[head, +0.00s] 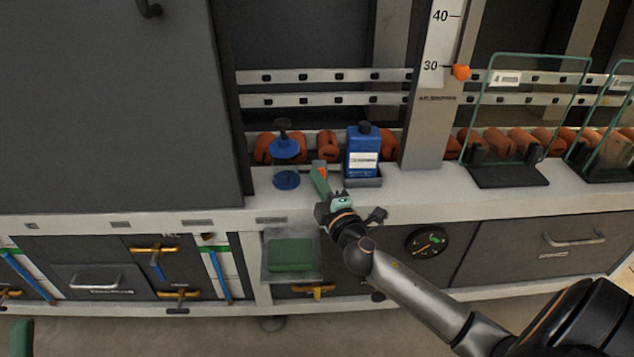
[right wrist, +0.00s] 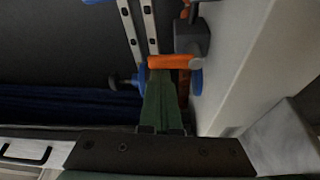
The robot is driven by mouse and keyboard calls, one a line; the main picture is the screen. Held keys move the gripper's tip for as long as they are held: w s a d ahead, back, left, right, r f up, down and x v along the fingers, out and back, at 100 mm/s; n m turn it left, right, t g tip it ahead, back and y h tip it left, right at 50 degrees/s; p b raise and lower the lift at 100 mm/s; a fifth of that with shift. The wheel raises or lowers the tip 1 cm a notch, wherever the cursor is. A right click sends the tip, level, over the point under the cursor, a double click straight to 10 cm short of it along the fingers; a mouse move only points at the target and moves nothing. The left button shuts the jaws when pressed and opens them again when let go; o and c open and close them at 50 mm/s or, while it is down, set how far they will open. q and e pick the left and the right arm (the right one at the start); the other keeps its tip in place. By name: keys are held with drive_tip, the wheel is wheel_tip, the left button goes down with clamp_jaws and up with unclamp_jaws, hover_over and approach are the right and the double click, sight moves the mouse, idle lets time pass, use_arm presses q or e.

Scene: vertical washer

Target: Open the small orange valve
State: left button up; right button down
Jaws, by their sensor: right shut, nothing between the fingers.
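A small orange handle, which looks like the valve (head: 323,173), is at the counter between a blue-lidded jar and a blue bottle. In the right wrist view the orange bar (right wrist: 172,62) lies across the fingertips, with a grey fitting (right wrist: 192,38) beside it. My right gripper (head: 317,168) is shut and empty, its green fingers at the handle. Its fingers also show in the right wrist view (right wrist: 160,82). I cannot tell whether they touch the bar. A green piece at the bottom left edge seems to be my left gripper (head: 22,337); its jaws cannot be made out.
The blue-lidded jar (head: 285,160) and the blue bottle (head: 362,152) stand close on either side of the right gripper. Green wire racks (head: 520,60) stand at right. Yellow-handled valves (head: 155,250) and a round gauge (head: 426,243) are on the front below the counter (head: 430,205).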

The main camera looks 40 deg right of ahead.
drive_tip(key=shift+s+d+f+m+b, duration=0.1)
drive_tip(key=shift+d+f+m+b, duration=0.1)
drive_tip(key=shift+m+b, duration=0.2)
drive_tip(key=shift+s+d+r+b, duration=0.15)
drive_tip(key=shift+s+d+b, duration=0.05)
drive_tip(key=shift+d+b, duration=0.15)
drive_tip(key=shift+s+d, duration=0.45)
drive_tip(key=shift+d, duration=0.25)
drive_tip(key=shift+s+d+f, duration=0.35)
drive_tip(key=shift+d+f, duration=0.2)
drive_tip(key=shift+f, duration=0.1)
drive_tip(key=shift+s+d+f, duration=0.15)
drive_tip(key=shift+d+f, duration=0.1)
drive_tip(key=shift+f, duration=0.25)
drive_tip(key=shift+f+m+h+b, duration=0.3)
drive_tip(key=shift+m+b, duration=0.25)
drive_tip(key=shift+m, duration=0.25)
drive_tip(key=shift+f, duration=0.1)
